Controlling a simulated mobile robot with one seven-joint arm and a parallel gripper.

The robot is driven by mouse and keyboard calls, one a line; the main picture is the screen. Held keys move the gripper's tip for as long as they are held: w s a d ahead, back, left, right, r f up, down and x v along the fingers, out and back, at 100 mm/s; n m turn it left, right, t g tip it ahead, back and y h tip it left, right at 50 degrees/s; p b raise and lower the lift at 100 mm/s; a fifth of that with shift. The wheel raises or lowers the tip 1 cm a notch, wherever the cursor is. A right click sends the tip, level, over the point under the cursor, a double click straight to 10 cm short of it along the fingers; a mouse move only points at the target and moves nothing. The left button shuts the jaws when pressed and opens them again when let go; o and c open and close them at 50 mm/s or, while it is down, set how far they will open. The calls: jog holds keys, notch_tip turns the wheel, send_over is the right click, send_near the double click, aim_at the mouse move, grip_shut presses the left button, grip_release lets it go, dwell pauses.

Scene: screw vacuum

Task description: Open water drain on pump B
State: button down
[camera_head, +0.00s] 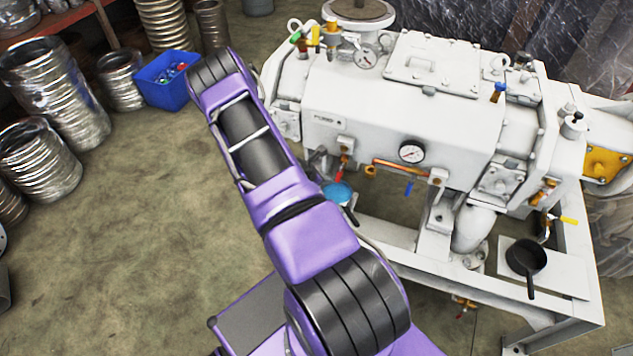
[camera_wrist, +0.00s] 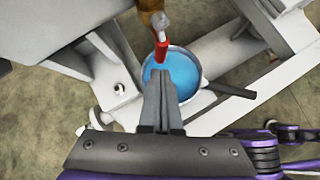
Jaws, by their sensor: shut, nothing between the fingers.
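The white pump (camera_head: 400,90) fills the right of the head view; its label is too small to read. On its lower left front is a small valve with a red handle (camera_head: 341,170). In the wrist view the red handle (camera_wrist: 161,50) hangs from a brass fitting (camera_wrist: 152,6). Below it is a dark-rimmed pan of blue liquid (camera_wrist: 186,72), also seen in the head view (camera_head: 336,192), partly behind my arm. My gripper (camera_wrist: 161,75) is shut and empty, its tips just short of the red handle in the wrist view; whether they touch is unclear. The head view hides it.
An empty black pan (camera_head: 525,256) sits on a white plate at the right. Other valves with blue (camera_head: 409,188) and yellow (camera_head: 569,221) handles and a gauge (camera_head: 411,152) are on the pump. A blue bin (camera_head: 165,85) and metal hoses stand at left. The floor between is clear.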

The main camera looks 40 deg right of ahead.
jog(key=shift+s+d+f, duration=0.1)
jog(key=shift+d, duration=0.6)
jog(key=shift+s+d+f+b, duration=0.15)
jog(key=shift+d+f+b, duration=0.25)
jog(key=shift+b, duration=0.85)
jog(key=shift+s+d+r, duration=0.15)
jog(key=shift+d+r, duration=0.05)
jog(key=shift+r, duration=0.1)
jog(key=shift+d+r, duration=0.1)
jog(key=shift+r, duration=0.05)
jog(key=shift+d+r, duration=0.1)
jog(key=shift+r, duration=0.65)
jog(key=p, duration=0.2)
send_near(338, 174)
jog(key=w+a, duration=0.1)
jog(key=a, duration=0.5)
jog(key=shift+w+a+r, duration=0.15)
jog(key=shift+a+r, duration=0.05)
jog(key=shift+a, duration=0.2)
